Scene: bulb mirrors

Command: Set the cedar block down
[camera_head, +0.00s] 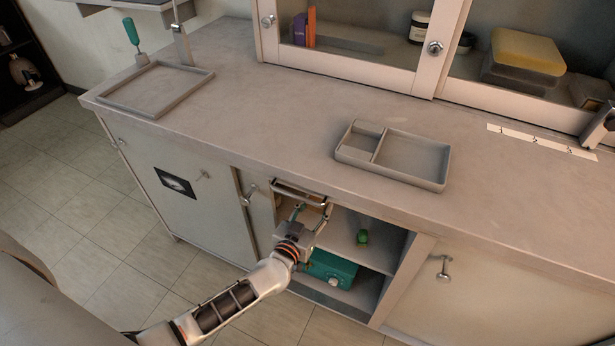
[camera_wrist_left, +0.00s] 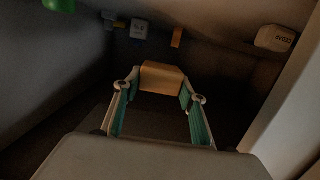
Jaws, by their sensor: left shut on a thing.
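My left gripper (camera_head: 304,207) reaches into the open compartment under the counter, at its left side. In the left wrist view, my left gripper (camera_wrist_left: 160,92) is shut on a tan wooden block (camera_wrist_left: 162,77), the cedar block, held between its two green-padded fingertips. The wrist view is dark, and whether the block touches the surface beneath it cannot be told. In the head view, the gripper and the cabinet frame mostly hide the block.
The open compartment has a shelf (camera_head: 345,232) with a small green object (camera_head: 362,238) and a teal box (camera_head: 332,269) below. On the counter (camera_head: 270,130) stand a divided tray (camera_head: 420,182) and a shallow tray (camera_head: 195,75).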

